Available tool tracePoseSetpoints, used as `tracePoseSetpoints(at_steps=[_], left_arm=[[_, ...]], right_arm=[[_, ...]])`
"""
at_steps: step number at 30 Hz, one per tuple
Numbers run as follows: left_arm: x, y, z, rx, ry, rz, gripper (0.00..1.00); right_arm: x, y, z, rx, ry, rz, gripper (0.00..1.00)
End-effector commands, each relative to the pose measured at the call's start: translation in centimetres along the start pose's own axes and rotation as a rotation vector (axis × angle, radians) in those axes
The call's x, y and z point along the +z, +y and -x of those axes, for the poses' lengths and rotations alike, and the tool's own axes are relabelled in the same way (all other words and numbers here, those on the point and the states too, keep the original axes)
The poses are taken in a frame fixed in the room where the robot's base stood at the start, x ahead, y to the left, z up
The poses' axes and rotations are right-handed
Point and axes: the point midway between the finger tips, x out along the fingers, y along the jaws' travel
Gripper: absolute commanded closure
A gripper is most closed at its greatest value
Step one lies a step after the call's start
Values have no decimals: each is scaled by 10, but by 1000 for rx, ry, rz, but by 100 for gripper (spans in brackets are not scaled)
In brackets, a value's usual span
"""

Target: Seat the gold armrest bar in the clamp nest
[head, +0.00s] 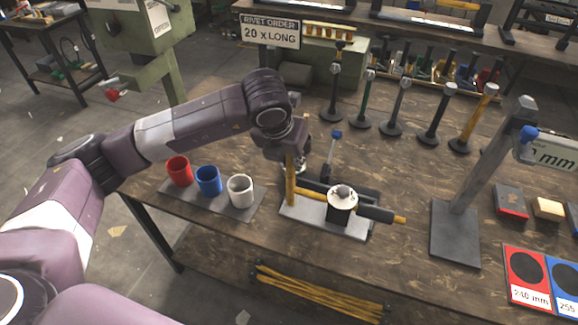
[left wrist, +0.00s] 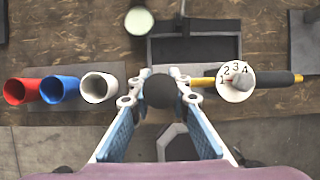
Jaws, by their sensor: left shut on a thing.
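My left gripper (head: 288,148) is shut on the gold armrest bar (head: 290,181), which hangs upright below it. In the left wrist view the dark round end of the bar (left wrist: 160,91) sits between the fingertips of that gripper. The bar is at the left end of a clamp fixture with a grey base plate (head: 300,208), a white numbered dial (head: 342,195) and a blue-knobbed lever (head: 332,152). A horizontal rod with a black sleeve (head: 375,214) and gold tip runs through the dial area. I cannot tell whether the bar's lower end touches the plate. My right gripper is out of view.
Red (head: 179,170), blue (head: 208,180) and white (head: 240,190) cups stand left of the fixture. Several posts on round bases, one gold (head: 475,118), line the back. A tall grey stand (head: 455,230) is at the right. Bare table lies between it and the fixture.

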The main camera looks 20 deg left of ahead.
Motion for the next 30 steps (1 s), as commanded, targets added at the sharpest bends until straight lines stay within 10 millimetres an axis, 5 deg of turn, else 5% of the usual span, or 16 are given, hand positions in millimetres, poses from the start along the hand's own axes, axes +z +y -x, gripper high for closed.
tracePoseSetpoints(at_steps=[12, 30], left_arm=[[21, -1, -27, -2, -3, 1, 100], [61, -1, -41, -2, -2, 1, 100]], right_arm=[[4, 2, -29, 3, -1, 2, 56], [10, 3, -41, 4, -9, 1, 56]])
